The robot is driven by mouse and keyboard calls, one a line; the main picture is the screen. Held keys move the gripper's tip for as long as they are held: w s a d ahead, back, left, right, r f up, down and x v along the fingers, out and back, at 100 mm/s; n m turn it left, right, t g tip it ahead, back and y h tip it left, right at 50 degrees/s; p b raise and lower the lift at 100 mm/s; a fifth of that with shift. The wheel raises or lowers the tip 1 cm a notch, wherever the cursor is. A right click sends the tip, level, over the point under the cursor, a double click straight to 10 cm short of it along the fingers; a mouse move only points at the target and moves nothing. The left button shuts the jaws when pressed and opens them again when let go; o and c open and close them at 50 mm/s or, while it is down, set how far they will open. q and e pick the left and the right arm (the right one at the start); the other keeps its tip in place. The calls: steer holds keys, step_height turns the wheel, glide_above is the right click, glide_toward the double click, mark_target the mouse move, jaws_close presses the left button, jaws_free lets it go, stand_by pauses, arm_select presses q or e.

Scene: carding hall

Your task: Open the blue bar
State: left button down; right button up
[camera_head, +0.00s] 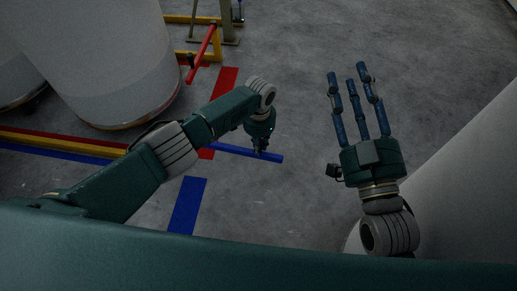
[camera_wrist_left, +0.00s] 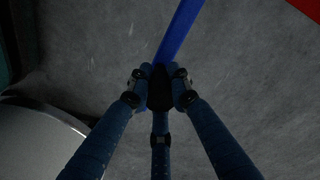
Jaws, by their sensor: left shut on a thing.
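The blue bar (camera_head: 230,149) is a slim, straight bar running roughly left to right in the middle of the head view. My left gripper (camera_head: 260,149) reaches down onto it, a little short of its right end. In the left wrist view the blue bar (camera_wrist_left: 182,30) runs up from between the fingertips of my left gripper (camera_wrist_left: 160,78), which are shut on it. The forearm hides the bar's left part in the head view. My right gripper (camera_head: 351,78) has its fingers spread and straight, with nothing between them, to the right of the bar.
A red bar (camera_head: 202,54) slants beside a yellow frame (camera_head: 190,20) at the top. Large pale cylinders (camera_head: 105,60) stand at left, and another pale rounded body (camera_head: 455,185) at right. Red and blue stripes (camera_head: 187,205) mark the grey floor. Floor between the arms is clear.

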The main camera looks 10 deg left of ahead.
arm_select(q)
steer(key=shift+w, duration=0.15)
arm_select(e)
steer(key=shift+r, duration=0.4)
arm_select(q)
steer(key=c, duration=1.6)
jaws_free()
steer(key=shift+r, duration=0.1)
step_height(320, 180, up, 12)
steer(key=shift+f, duration=0.1)
arm_select(e)
steer(key=shift+s, duration=0.1)
